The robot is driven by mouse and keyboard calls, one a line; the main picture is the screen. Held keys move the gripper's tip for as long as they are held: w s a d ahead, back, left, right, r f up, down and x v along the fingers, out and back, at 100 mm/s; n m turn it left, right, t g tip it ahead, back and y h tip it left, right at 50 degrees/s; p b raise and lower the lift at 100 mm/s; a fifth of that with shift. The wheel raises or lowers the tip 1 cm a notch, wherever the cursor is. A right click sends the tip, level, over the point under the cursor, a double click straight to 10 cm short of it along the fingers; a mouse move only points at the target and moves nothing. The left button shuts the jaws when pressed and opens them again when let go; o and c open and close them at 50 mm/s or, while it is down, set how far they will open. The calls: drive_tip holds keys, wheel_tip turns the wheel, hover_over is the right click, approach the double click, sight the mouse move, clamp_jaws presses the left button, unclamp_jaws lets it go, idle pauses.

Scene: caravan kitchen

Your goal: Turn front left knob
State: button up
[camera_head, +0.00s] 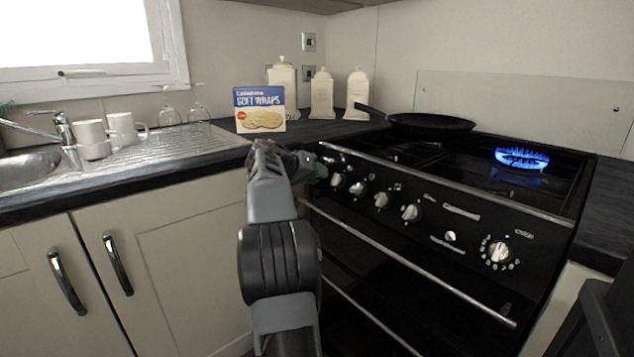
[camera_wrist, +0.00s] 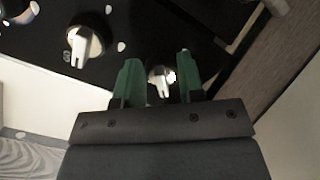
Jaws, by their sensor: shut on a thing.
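The black stove front (camera_head: 440,225) carries a row of silver knobs. My gripper (camera_head: 318,170) is at the left end of this row in the head view. In the wrist view its two green fingers (camera_wrist: 156,80) stand on either side of a silver knob (camera_wrist: 161,80), shut on it. This knob is the end one, beside the worktop edge; my gripper hides it in the head view. The neighbouring knob (camera_wrist: 84,44) is apart from the fingers and also shows in the head view (camera_head: 336,180).
A blue flame (camera_head: 522,159) burns at the back right of the hob. A black frying pan (camera_head: 430,123) sits at the back left. An oven rail (camera_head: 420,260) runs below the knobs. A wraps box (camera_head: 259,110) and canisters (camera_head: 322,95) stand on the worktop behind my gripper.

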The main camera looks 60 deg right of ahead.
drive_tip(key=m, duration=0.1)
drive_tip(key=m+b, duration=0.1)
drive_tip(key=m, duration=0.1)
drive_tip(key=m+b, duration=0.1)
drive_tip(key=shift+w+f, duration=0.15)
drive_tip(key=shift+f, duration=0.1)
drive_tip(key=shift+w+m+t+b, duration=0.1)
drive_tip(key=shift+m+t+b, duration=0.2)
drive_tip(key=shift+m+b, duration=1.1)
drive_tip(key=shift+r+m+p, duration=0.1)
drive_tip(key=shift+m+p, duration=0.25)
drive_tip(key=shift+m, duration=0.35)
drive_tip(key=o, duration=0.9)
drive_tip(key=shift+r, duration=0.1)
drive_tip(key=p+v, duration=0.4)
drive_tip(key=v, duration=0.9)
drive_tip(key=shift+w+a+r, duration=0.15)
drive_tip(key=shift+a+r, duration=0.05)
drive_tip(key=shift+a, duration=0.05)
drive_tip(key=shift+r, duration=0.1)
